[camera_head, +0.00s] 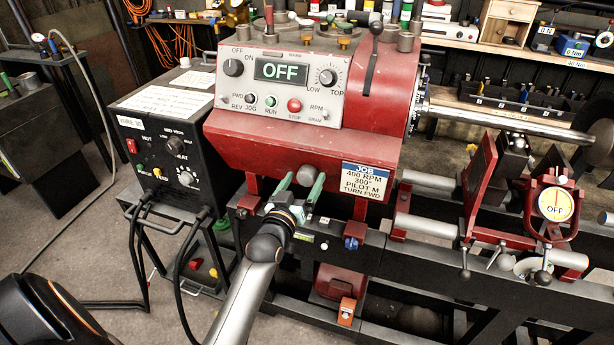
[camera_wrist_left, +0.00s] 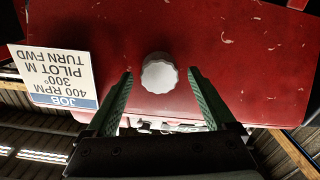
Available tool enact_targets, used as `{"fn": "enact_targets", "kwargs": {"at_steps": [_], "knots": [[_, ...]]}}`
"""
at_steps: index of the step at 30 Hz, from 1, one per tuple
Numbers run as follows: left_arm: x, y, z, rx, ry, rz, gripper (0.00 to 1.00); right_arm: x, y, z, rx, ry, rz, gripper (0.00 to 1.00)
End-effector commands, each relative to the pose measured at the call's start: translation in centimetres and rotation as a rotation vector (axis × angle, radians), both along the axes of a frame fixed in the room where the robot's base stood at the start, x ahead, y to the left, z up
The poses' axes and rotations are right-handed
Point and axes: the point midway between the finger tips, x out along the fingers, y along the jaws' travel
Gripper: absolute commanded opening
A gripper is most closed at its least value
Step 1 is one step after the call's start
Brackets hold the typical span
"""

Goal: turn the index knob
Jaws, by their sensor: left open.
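The index knob, a small pale grey fluted knob (camera_head: 306,174), sits on the lower red front of the lathe headstock (camera_head: 260,147). In the left wrist view the knob (camera_wrist_left: 160,74) shows between my left fingertips, with a gap on each side. My left gripper (camera_head: 302,182) is open, with its green fingers pointing at the headstock front. No contact with the knob shows, and I cannot tell how far the tips reach along it. My right gripper is in neither view.
A job card (camera_head: 366,181) reading 400 RPM, 300°, PILOT M, TURN FWD is right of the knob. The control panel (camera_head: 284,88) above shows OFF. A black heater box (camera_head: 160,150) stands left.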

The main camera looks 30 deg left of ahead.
Motion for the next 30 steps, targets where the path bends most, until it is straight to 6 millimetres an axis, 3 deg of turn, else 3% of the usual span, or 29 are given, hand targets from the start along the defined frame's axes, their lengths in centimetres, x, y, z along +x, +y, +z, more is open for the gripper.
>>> {"fn": "enact_targets", "kwargs": {"at_steps": [7,30], "knots": [[-0.02,0.00,0.01,0.000,0.000,0.000,0.87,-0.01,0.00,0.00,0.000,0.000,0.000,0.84],[0.01,0.00,0.05,0.000,-0.001,0.000,0.03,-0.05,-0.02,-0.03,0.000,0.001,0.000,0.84]]}}
